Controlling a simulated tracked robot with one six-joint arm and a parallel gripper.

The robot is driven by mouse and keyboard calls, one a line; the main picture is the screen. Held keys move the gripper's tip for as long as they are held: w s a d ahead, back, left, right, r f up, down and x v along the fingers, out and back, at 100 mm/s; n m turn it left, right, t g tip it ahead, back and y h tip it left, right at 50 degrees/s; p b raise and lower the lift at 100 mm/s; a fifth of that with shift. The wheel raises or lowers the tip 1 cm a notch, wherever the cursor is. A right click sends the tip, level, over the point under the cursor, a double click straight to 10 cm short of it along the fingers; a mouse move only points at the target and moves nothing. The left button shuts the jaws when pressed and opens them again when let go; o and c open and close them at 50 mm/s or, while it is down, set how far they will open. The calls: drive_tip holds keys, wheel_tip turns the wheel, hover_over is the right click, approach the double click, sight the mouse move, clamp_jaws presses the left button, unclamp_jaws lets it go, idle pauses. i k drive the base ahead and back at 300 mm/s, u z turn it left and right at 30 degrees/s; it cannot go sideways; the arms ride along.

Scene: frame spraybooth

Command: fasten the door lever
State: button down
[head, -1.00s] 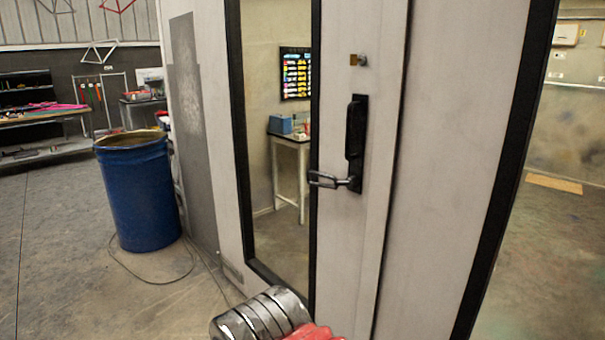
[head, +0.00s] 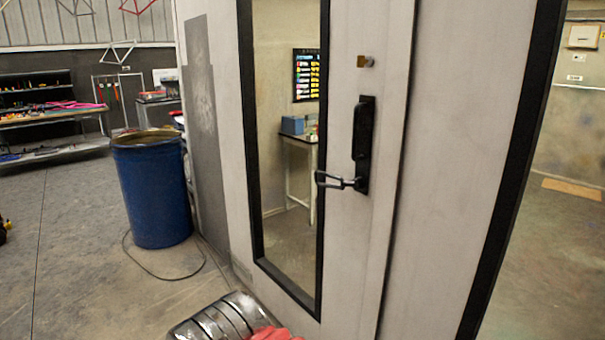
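The door lever (head: 343,182) is a dark, open loop-shaped handle in the head view. It sticks out to the left, roughly level, from the foot of a tall black plate (head: 363,140). The plate is fixed upright on the pale door (head: 340,240), right of its narrow window. A ribbed silver and red part of my arm shows at the bottom edge, below and left of the lever and well apart from it. No fingertips of my gripper can be made out. Nothing touches the lever.
A small brass-coloured latch piece (head: 364,61) sits above the plate. A blue drum (head: 152,195) stands on the floor to the left, with a cable (head: 165,272) lying before it. A shelf bench (head: 50,115) is at the back left. Open floor lies at the lower left.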

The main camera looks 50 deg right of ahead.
sight(357, 183)
drive_tip(key=i, duration=1)
